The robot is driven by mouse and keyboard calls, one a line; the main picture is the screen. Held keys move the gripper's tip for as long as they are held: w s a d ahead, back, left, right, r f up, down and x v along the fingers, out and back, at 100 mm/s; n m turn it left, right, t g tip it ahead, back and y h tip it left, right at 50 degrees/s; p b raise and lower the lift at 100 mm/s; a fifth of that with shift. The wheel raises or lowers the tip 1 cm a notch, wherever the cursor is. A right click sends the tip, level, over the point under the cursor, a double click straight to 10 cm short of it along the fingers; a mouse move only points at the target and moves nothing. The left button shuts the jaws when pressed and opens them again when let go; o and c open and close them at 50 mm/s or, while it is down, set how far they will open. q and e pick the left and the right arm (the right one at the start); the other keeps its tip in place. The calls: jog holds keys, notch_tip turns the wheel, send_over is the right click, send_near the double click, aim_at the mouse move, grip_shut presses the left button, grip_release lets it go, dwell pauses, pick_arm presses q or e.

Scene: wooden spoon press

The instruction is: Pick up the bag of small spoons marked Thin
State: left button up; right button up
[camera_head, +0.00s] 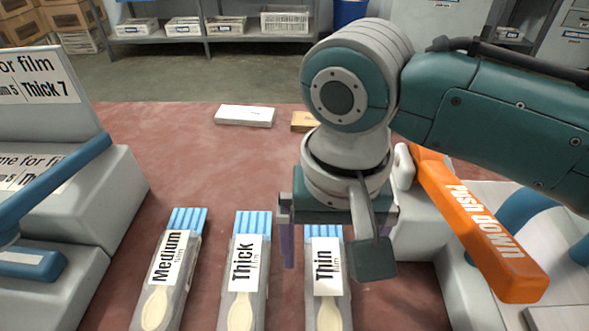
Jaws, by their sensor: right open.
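The bag of small spoons marked Thin (327,284) lies on the red table, rightmost of three bags in a row. My right gripper (320,240) is over the blue-striped top end of this bag, pointing down, and is open. One finger shows left of the bag; the other side is mostly hidden behind a grey part of the gripper. I cannot tell whether the fingers touch the bag. The bags marked Thick (243,270) and Medium (171,262) lie to its left. My left gripper is not in view.
An orange lever marked PUSH DOWN (480,226) stands close on the right. A grey machine with a blue handle (60,180) is on the left. A white box (245,116) and a brown box (304,122) lie farther back. The table's middle is clear.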

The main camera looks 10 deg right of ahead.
aim_at(327, 269)
notch_tip(327, 269, down, 4)
jog(key=shift+r+b, duration=0.2)
jog(key=shift+b, duration=0.2)
jog(key=shift+c, duration=0.2)
jog(key=c, duration=1.4)
